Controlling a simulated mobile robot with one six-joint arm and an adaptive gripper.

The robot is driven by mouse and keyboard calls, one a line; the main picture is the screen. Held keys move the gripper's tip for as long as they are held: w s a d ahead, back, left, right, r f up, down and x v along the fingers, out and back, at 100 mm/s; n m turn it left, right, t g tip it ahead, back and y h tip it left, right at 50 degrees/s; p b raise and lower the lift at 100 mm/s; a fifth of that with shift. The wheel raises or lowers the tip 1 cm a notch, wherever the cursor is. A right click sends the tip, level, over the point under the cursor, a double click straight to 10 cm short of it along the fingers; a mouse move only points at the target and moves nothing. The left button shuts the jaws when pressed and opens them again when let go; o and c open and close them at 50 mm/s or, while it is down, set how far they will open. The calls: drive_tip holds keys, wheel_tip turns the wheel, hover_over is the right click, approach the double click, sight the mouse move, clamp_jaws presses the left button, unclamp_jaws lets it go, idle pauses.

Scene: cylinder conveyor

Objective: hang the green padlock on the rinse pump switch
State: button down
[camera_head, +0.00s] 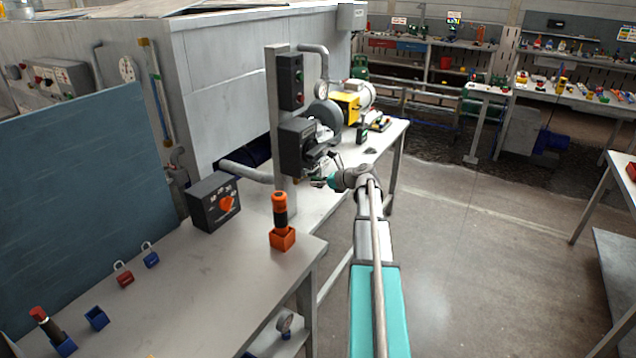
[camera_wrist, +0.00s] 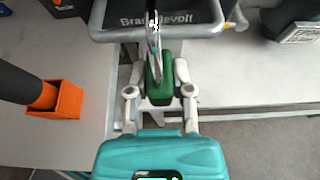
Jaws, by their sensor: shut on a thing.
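The green padlock (camera_wrist: 158,82) is between the fingers of my gripper (camera_wrist: 158,94) in the wrist view, its metal shackle pointing away from me. The shackle overlaps the pale bar on the front of a dark, lettered unit (camera_wrist: 185,12); I cannot tell whether it passes around the bar. In the head view my gripper (camera_head: 322,178) is close in front of a dark box (camera_head: 297,148) on a grey post, and the padlock is too small to make out clearly. No label reads as rinse pump switch, so I cannot confirm which unit it is.
A smaller button box (camera_head: 291,80) is higher on the post. An orange holder (camera_head: 283,239) with a black-and-orange cylinder stands below. A selector box (camera_head: 214,203), a red padlock (camera_head: 124,278) and a blue padlock (camera_head: 151,260) are on the bench.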

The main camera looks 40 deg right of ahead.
drive_tip(key=shift+f, duration=0.1)
idle(0.3)
drive_tip(key=shift+c, duration=2.2)
unclamp_jaws()
wheel_tip(320, 180, up, 3)
drive_tip(key=p, duration=0.3)
drive_tip(key=s+d, duration=0.5)
drive_tip(key=s, duration=0.8)
drive_tip(key=shift+d, duration=0.15)
drive_tip(key=shift+f, duration=0.1)
